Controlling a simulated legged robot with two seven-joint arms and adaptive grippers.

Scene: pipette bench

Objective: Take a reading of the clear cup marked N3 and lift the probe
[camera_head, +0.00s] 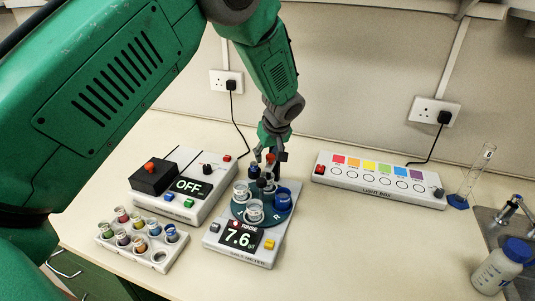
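The meter (240,256) stands mid-bench, its display reading 7.6 with a RINSE label above it. Its round green turntable (268,217) carries clear cups, one at the front (254,212) and one at the left (241,191), and a blue cup (283,198) marked R at the right. No N3 mark is legible to me. A dark probe part (262,183) sits above the turntable's middle, among the cups. My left gripper (270,155) points down just behind and above it, by a red-orange knob. Whether its fingers hold anything is unclear. My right gripper is out of view.
A box reading OFF (168,205) and a rack of small coloured vials (150,265) stand left. A light box (375,189), a glass cylinder (478,170), a wash bottle (497,267) and a sink are right. The bench front right of the meter is clear.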

